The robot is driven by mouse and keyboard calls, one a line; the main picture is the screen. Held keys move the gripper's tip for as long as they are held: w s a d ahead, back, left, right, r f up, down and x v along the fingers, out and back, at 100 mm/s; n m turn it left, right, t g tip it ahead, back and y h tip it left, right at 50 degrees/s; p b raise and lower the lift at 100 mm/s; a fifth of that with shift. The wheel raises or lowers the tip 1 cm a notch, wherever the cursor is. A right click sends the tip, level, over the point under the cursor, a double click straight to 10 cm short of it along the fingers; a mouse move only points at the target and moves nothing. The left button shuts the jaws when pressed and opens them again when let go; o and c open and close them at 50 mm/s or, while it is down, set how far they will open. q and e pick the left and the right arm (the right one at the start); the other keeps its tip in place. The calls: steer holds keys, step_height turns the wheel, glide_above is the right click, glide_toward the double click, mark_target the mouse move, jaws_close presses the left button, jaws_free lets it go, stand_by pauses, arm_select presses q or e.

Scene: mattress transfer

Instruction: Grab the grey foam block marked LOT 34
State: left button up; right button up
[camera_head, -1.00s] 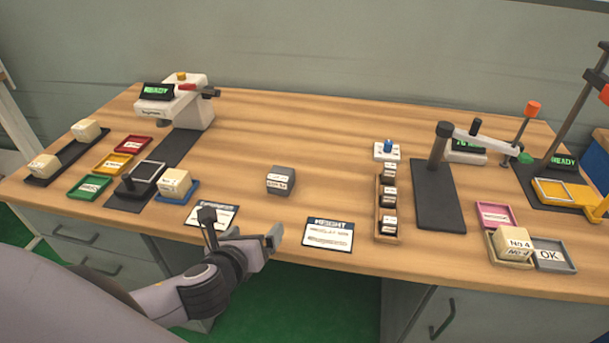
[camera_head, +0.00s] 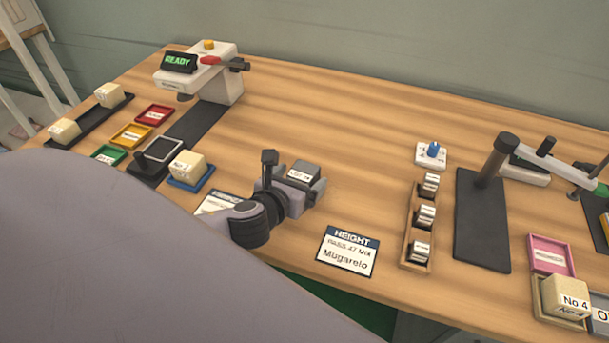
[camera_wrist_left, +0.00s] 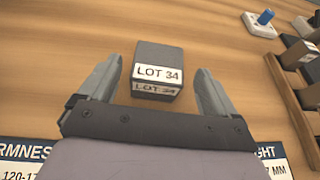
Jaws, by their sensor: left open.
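The grey foam block (camera_head: 303,172) marked LOT 34 sits on the wooden table near its front middle. In the left wrist view the block (camera_wrist_left: 158,58) stands ahead, with its white LOT 34 label facing my gripper. My left gripper (camera_head: 300,186) is open at the block, its fingers partly hiding it in the head view. In the left wrist view the two fingertips of the gripper (camera_wrist_left: 158,72) lie on either side of the block, with a gap on each side. My right gripper is not in view.
A HEIGHT card (camera_head: 347,252) lies right of my gripper, and a wooden rack (camera_head: 417,240) of small labelled blocks stands beyond it. A cream block (camera_head: 187,164) on a blue tray (camera_head: 190,183) is to the left. The table behind the grey block is clear.

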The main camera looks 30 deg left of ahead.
mark_target(303, 172)
arm_select(q)
steer(key=x, duration=0.4)
steer(key=shift+w+a+r, duration=0.15)
steer(key=shift+w+r, duration=0.05)
steer(key=shift+w, duration=0.25)
steer(key=c, duration=1)
steer(key=shift+c, duration=0.2)
